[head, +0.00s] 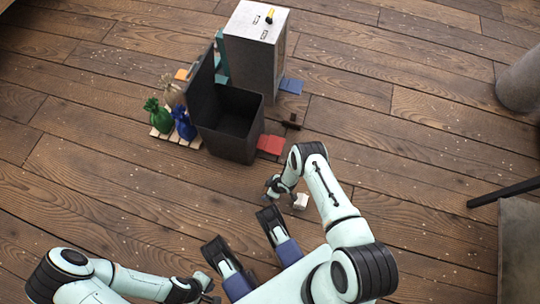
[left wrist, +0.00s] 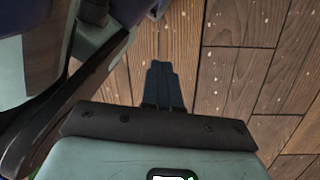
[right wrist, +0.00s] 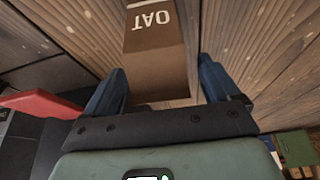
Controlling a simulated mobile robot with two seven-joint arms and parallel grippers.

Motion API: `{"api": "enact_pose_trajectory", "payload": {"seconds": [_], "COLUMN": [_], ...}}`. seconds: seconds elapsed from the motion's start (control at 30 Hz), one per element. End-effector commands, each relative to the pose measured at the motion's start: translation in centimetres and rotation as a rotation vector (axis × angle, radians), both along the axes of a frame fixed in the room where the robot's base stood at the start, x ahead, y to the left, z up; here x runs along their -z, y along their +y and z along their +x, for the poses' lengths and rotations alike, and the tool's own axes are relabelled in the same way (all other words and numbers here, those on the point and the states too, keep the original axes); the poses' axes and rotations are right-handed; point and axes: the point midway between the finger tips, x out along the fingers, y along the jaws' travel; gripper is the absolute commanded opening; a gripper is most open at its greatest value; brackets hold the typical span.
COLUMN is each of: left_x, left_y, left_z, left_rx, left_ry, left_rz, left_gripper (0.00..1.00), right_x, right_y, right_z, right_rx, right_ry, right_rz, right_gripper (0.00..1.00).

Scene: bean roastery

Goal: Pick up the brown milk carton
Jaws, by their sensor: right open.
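The brown milk carton (right wrist: 155,65) has white "OAT" lettering, upside down in the right wrist view. It reaches in between the two blue fingers of my right gripper (right wrist: 160,85), which is open with a finger on either side. I cannot tell whether either finger touches it. In the head view my right gripper (head: 279,188) is low over the floor, beside a small whitish block (head: 300,201) that looks like part of the carton. My left gripper (head: 207,286) is at the bottom of the head view. In the left wrist view its fingers (left wrist: 163,85) are together, with nothing visible between them.
An open black bin (head: 228,125) with a red pedal (head: 270,144) stands beyond my right gripper. Behind it is a grey cabinet (head: 252,48). Green and blue sacks (head: 160,117) sit on a small pallet (head: 187,141). The plank floor is clear to the left.

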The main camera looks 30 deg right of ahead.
Motion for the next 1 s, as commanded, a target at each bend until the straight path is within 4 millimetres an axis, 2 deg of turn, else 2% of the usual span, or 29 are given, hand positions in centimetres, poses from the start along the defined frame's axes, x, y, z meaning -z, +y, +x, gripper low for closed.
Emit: {"api": "enact_pose_trajectory", "payload": {"seconds": [0.27, 0.5, 0.8, 1.0], "left_x": [0.1, 0.1, 0.0, -0.9], "left_y": [0.1, 0.1, 0.0, -0.2], "left_z": [-0.4, -0.3, -0.1, 1.4], "left_rx": [-0.002, 0.000, 0.000, 0.007], "left_ry": [0.013, 0.011, 0.005, -0.048], "left_rz": [-0.001, -0.001, 0.000, 0.002], "left_gripper": [0.00, 0.00, 0.00, 0.00], "right_x": [0.3, 0.3, 0.0, -2.0], "right_y": [0.0, 0.0, 0.1, 0.0], "right_z": [0.1, 0.1, 0.1, 0.2], "right_rx": [0.001, 0.001, 0.000, 0.000], "right_ry": [0.000, 0.000, -0.001, -0.001], "right_rz": [0.000, 0.000, -0.001, -0.001], "right_gripper": [0.89, 0.17, 0.17, 0.17]}}
